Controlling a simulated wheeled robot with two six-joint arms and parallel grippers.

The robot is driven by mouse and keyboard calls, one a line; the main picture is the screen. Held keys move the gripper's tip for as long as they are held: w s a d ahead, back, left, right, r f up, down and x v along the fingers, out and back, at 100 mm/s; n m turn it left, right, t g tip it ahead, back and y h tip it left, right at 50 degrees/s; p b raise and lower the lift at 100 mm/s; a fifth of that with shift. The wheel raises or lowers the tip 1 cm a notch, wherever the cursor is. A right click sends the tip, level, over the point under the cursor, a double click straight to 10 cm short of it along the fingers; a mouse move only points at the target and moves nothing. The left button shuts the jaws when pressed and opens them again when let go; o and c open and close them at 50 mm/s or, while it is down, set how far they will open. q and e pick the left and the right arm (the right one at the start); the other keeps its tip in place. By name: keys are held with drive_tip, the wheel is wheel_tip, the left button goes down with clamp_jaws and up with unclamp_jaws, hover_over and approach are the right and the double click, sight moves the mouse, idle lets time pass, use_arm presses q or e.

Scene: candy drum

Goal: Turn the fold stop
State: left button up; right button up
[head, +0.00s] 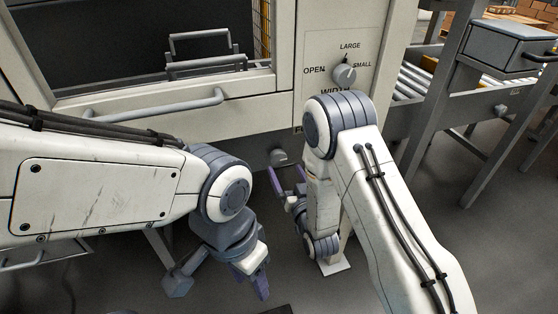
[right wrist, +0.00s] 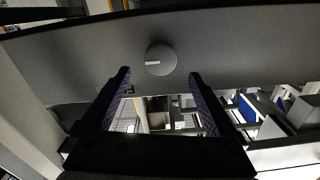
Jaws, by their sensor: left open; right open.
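In the head view my right gripper (head: 286,182) is just below the knob. My left gripper (head: 258,280) is open and empty, lower and farther left, pointing down over the floor.
Above, a second knob (head: 344,75) is marked OPEN, LARGE, SMALL and WIDTH. A bar handle (head: 160,104) juts out at the left. A roller conveyor (head: 412,85) and a grey metal frame (head: 440,90) stand at the right. The floor at lower right is clear.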

sight(280, 159)
drive_tip(key=x, duration=0.7)
drive_tip(key=shift+f+b, duration=0.1)
drive_tip(key=shift+b, duration=0.2)
drive_tip(key=c, duration=1.4)
